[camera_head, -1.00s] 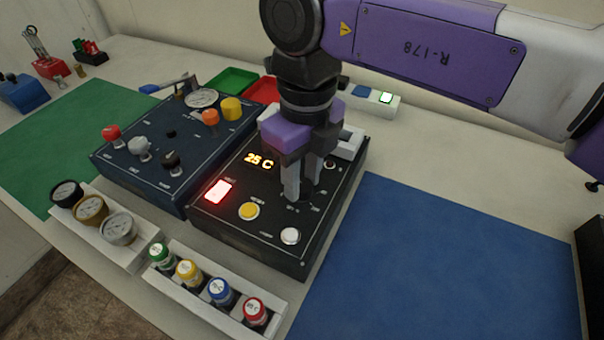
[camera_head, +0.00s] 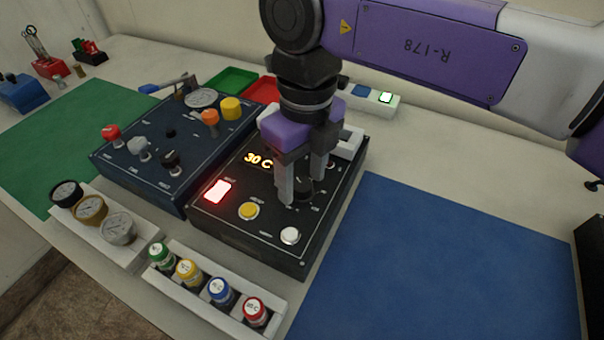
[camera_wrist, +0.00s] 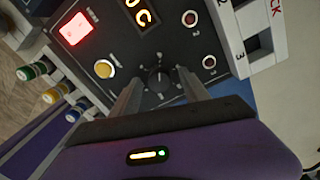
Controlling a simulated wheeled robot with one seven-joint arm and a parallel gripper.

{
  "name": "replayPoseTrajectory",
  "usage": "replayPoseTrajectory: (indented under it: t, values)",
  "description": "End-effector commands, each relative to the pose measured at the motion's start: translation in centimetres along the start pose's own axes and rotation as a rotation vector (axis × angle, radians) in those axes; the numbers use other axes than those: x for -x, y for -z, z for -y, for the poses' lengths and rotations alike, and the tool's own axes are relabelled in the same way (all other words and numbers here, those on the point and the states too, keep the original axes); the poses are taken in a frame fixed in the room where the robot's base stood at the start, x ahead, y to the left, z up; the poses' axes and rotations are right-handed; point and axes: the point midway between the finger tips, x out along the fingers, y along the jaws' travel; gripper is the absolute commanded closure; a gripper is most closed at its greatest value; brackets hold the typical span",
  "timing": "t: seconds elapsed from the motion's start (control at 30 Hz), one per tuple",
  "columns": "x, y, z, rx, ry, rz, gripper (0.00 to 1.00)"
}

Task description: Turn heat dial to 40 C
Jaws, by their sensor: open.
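The heat dial (camera_wrist: 159,79) is a round black knob on the black control box (camera_head: 235,236). In the wrist view it lies between and just beyond the fingertips of my gripper (camera_wrist: 157,92). My gripper (camera_head: 303,190) is over the dial in the head view, pointing down, with its fingers apart. The fingers partly hide the dial there, and I cannot tell whether they touch it. The orange display (camera_head: 258,160) on the box reads 30 C.
The box also has a lit red square (camera_head: 217,191), a yellow button (camera_head: 249,211) and a white button (camera_head: 290,235). A dark blue panel (camera_head: 130,168) stands to its left. A rack of capped vials (camera_head: 272,318) lies in front. The blue mat (camera_head: 440,265) is clear.

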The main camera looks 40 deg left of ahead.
Motion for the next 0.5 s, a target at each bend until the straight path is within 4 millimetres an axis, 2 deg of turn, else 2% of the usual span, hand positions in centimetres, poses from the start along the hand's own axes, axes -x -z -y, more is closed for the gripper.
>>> replayPoseTrajectory:
  t: [0.5]
  values:
    - [7.0, 0.0, 0.0, -0.001, 0.001, 0.001, 0.47]
